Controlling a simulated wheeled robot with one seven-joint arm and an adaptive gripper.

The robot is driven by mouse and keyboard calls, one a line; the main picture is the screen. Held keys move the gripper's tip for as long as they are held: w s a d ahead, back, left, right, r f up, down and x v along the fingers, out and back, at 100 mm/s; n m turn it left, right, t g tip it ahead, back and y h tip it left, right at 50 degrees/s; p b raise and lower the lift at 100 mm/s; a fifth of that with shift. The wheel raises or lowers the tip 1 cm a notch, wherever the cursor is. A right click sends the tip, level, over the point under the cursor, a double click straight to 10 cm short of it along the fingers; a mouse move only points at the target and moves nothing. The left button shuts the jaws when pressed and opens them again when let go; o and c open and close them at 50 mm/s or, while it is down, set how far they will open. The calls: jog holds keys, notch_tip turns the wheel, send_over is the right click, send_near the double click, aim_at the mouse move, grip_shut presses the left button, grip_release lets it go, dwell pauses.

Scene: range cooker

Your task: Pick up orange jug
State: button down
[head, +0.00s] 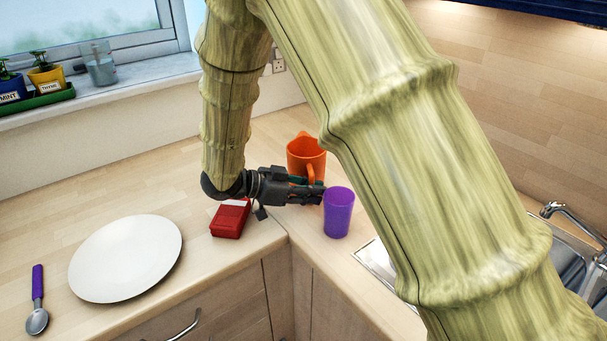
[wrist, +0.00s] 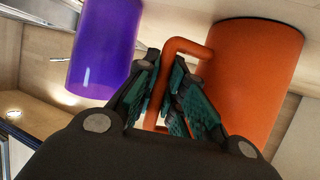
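The orange jug (head: 305,155) stands upright near the counter corner, its base partly hidden behind my gripper (head: 318,192). In the wrist view the jug (wrist: 255,75) is on the right, with its handle reaching left. My gripper (wrist: 165,62) has one finger on each side of the handle's upright bar. The fingers are close together and appear shut on the handle. I cannot tell from these views whether the jug's base is on the counter.
A purple cup (head: 338,212) stands close to my fingertips, also at the left in the wrist view (wrist: 104,45). A red box (head: 230,219) lies below my wrist. A white plate (head: 126,258) and purple-handled spoon (head: 37,300) are left. The sink (head: 570,262) is right.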

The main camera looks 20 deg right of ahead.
aim_at(312, 173)
jog(key=shift+r, duration=0.1)
dwell(0.3)
notch_tip(312, 173, up, 10)
jog(key=shift+f+b, duration=0.1)
jog(key=shift+b, duration=0.4)
dwell(0.9)
